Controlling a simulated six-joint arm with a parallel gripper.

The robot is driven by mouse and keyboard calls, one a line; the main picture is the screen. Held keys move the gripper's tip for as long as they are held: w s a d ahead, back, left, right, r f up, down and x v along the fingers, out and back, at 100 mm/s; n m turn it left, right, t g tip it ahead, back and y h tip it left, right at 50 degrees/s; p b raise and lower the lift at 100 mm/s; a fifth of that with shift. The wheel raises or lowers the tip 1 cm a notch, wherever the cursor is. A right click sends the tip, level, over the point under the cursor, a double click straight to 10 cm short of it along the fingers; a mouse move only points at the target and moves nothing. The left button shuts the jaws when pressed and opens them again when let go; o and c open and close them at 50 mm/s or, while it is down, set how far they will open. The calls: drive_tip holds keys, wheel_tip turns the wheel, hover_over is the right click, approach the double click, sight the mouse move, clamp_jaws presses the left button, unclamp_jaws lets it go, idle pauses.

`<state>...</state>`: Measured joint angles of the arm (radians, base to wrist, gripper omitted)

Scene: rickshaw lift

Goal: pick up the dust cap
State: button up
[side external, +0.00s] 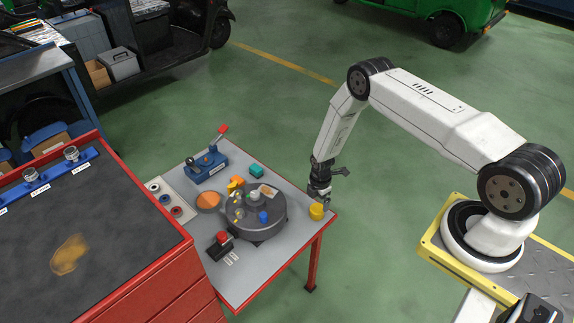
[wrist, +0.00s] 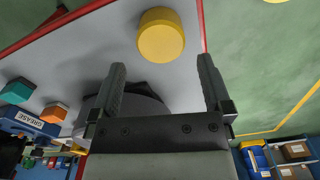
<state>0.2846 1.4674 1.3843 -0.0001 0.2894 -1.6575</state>
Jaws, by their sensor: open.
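A round yellow cap (side external: 316,211), which looks like the dust cap, stands near the right corner of the grey table (side external: 235,280). In the wrist view the yellow cap (wrist: 161,35) lies just beyond the fingertips, roughly centred between them. My gripper (side external: 319,200) points down just above the cap in the side view. Its two fingers (wrist: 161,66) are open in the wrist view, with nothing between them. The cap's far side is hidden.
A dark round fixture (side external: 256,222) with small coloured parts stands left of the cap. A red cabinet (side external: 150,290) borders the table's left.

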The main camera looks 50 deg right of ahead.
sight(317, 208)
drive_tip(key=shift+f, duration=2.6)
drive_tip(key=c, duration=1.2)
drive_tip(key=shift+r, duration=0.1)
